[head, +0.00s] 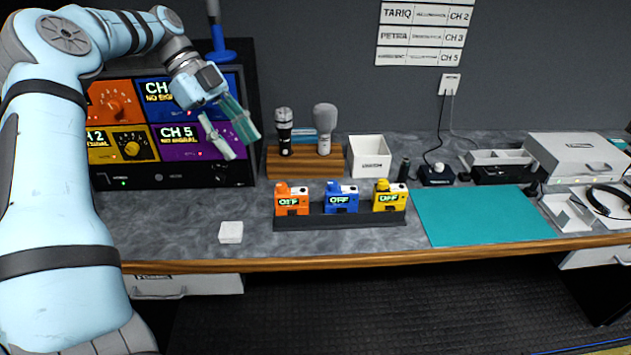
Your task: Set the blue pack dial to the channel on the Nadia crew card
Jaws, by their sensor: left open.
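The blue pack (341,197) stands upright in a dark rack (340,221) on the counter, between an orange pack (291,199) and a yellow pack (389,195). Its display reads OFF, and its dial is too small to make out. Crew cards (421,36) hang on the back wall, cut off at the top edge. I read TARIQ CH 2 and PETRA CH 3; a lower card shows CH 5 with a name too small to read. I see no legible Nadia name. My left gripper (243,148) is open and empty, raised before the monitor, left of the packs. My right gripper is out of view.
A monitor (118,178) with colored channel panels stands at the left. Behind the packs are a wooden microphone stand (281,162) and a white box (369,156). A teal mat (480,216) lies right. A small white block (231,232) sits near the front edge.

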